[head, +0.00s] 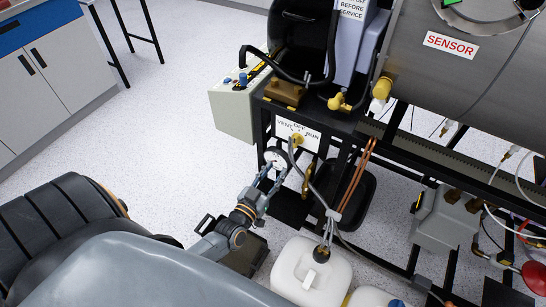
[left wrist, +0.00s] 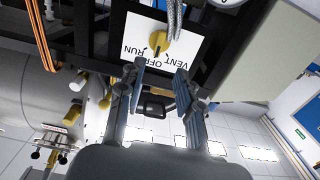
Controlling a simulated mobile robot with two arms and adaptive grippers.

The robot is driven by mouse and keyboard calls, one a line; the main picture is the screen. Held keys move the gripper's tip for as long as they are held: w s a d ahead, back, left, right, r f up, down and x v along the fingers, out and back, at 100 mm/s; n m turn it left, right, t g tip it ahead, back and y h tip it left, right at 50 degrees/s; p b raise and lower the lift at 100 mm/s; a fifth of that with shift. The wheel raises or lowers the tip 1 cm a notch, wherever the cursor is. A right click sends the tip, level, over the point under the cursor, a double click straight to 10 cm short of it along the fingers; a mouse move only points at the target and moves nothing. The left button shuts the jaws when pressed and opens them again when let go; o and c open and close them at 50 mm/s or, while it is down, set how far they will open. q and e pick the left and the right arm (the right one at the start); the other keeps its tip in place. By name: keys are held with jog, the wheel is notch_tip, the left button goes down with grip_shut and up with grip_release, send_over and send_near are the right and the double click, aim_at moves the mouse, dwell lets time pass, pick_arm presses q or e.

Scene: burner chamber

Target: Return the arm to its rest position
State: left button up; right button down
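My left arm comes in from the lower left in the head view. Its gripper (head: 272,180) is in front of the burner stand, just below the white VENT/OFF/RUN plate (head: 312,136) with its yellow knob (head: 297,139). In the left wrist view the two fingers of this gripper (left wrist: 160,80) are spread apart with nothing between them. The yellow knob (left wrist: 156,45) and the plate (left wrist: 178,28) appear beyond the fingertips, apart from them. My right gripper is in neither view.
A round gauge (head: 275,157) and hoses are close by the left gripper. A white jug (head: 312,275) stands below on the right. The steel chamber (head: 480,75) fills the upper right. Speckled floor (head: 170,130) is clear to the left, before a cabinet (head: 65,60).

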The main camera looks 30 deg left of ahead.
pick_arm(q)
jog(key=shift+s, duration=0.15)
dwell(0.4)
jog(key=s+d+f+m+g+h, duration=0.1)
jog(key=s+f+g, duration=0.3)
jog(key=f, duration=0.5)
jog(key=s+d+f+g, duration=0.2)
jog(key=s+f, duration=0.5)
jog(key=f, duration=0.2)
jog(key=s+d+f+m+g+h, duration=0.1)
jog(key=s+f+g, duration=0.3)
jog(key=f, duration=0.5)
jog(key=s+f+g, duration=0.3)
jog(key=s+f, duration=0.2)
jog(key=s, duration=0.7)
jog(key=s+d+f+m+g+y, duration=0.1)
jog(key=s+f+g, duration=0.3)
jog(key=s, duration=0.9)
notch_tip(320, 180, down, 2)
jog(key=shift+d+f, duration=0.2)
jog(key=shift+f, duration=0.05)
